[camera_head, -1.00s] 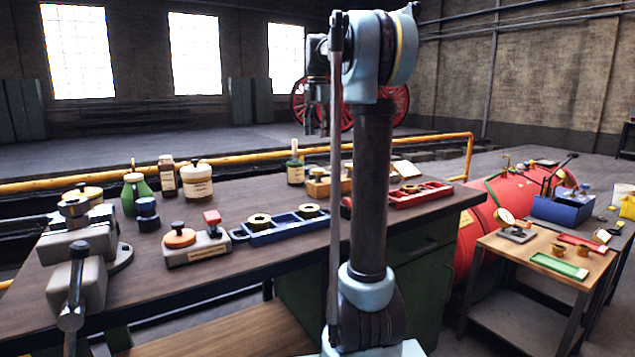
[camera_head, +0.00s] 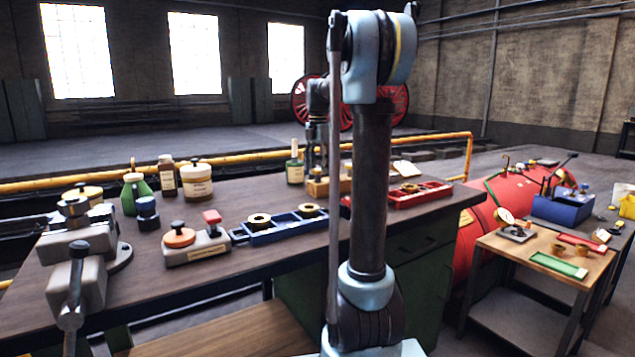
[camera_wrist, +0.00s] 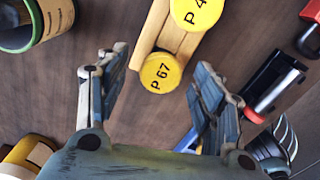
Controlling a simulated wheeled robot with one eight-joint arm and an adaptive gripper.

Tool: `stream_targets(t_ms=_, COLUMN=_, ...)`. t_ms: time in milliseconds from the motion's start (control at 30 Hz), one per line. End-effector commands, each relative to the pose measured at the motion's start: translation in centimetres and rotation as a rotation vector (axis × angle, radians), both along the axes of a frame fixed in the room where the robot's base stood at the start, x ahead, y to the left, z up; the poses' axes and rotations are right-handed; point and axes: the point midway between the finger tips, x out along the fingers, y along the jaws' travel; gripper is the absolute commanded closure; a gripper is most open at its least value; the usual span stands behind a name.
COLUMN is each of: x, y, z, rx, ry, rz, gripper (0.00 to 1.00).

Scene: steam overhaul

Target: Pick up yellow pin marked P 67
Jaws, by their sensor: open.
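The yellow pin marked P 67 (camera_wrist: 160,72) shows its round labelled top in the wrist view, at the near end of a wooden holder (camera_wrist: 150,34). A second yellow pin marked with P 4 and a cut-off digit (camera_wrist: 196,12) sits beyond it. My gripper (camera_wrist: 166,85) is open and empty, its fingers on either side of the P 67 pin and apart from it. In the head view my gripper (camera_head: 314,165) points down over the bench near the wooden holder (camera_head: 328,186); my arm hides part of that area.
A blue tray (camera_head: 285,229) with brass rings lies in front, and a red tray (camera_head: 420,195) lies to the right. A vise (camera_head: 85,255) stands at the bench's left end.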

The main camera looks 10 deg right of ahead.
Motion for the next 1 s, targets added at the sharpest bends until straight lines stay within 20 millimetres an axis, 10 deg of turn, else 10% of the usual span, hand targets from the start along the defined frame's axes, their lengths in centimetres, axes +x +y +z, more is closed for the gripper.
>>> stream_targets(t_ms=467, x=0.0, y=0.0, z=-2.4, rx=0.0, ry=0.0, rz=0.0, gripper=0.39)
stream_targets(t_ms=733, x=0.0, y=0.0, z=-2.4, rx=0.0, ry=0.0, rz=0.0, gripper=0.98)
stream_targets(t_ms=1000, x=0.0, y=0.0, z=-2.3, rx=0.0, ry=0.0, rz=0.0, gripper=1.0)
